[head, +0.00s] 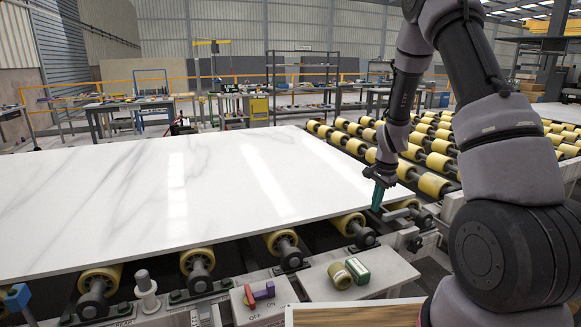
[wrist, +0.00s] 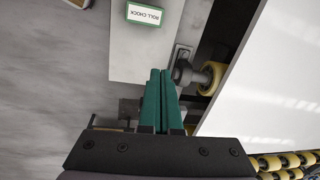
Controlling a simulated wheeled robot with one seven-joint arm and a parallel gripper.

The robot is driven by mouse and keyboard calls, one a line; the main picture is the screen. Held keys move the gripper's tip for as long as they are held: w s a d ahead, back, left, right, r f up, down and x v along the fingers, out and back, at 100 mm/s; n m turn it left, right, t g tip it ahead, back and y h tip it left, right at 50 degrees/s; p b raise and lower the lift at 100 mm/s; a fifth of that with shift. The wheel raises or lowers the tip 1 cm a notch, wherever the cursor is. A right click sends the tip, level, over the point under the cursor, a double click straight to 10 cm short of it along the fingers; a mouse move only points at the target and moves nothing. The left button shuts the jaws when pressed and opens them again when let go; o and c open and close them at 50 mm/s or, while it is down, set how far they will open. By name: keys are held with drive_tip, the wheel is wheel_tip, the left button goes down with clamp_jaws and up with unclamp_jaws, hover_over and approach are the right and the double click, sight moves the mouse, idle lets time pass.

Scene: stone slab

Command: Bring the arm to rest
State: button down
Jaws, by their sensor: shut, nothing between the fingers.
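My arm comes in from the right side of the head view and bends down. My gripper (head: 377,206) points downward by the near right corner of the white marble slab (head: 190,190), above the conveyor's metal frame. In the wrist view the green fingers of my gripper (wrist: 162,76) lie side by side, shut and empty. The slab (wrist: 265,75) is to their right in that view. Whether the fingertips touch anything below cannot be told.
A green box labelled roll chock (wrist: 147,13) sits on the frame ledge, beside a tan roller piece (head: 340,275) in the head view. A switch box (head: 262,302) stands further left. Yellow rollers (head: 432,184) run behind my gripper. Open air lies above the slab.

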drive_tip(key=s+a+r+n+t, duration=0.1)
drive_tip(key=s+r, duration=0.2)
drive_tip(key=r, duration=0.5)
drive_tip(key=s+a+r+n+t+y, duration=0.1)
drive_tip(key=s+r+n, duration=0.15)
drive_tip(key=r, duration=0.65)
drive_tip(key=s+a+r+n+t, duration=0.1)
drive_tip(key=s+r, duration=0.2)
drive_tip(key=r, duration=0.5)
drive_tip(key=s+a+r+n+t, duration=0.1)
drive_tip(key=s+r+n, duration=0.1)
drive_tip(key=s+r, duration=0.3)
drive_tip(key=s+r+n+t, duration=0.1)
drive_tip(key=s+r, duration=0.5)
drive_tip(key=s, duration=0.7)
drive_tip(key=shift+a+n+t, duration=0.35)
drive_tip(key=shift+a+t, duration=0.05)
drive_tip(key=shift+t, duration=0.1)
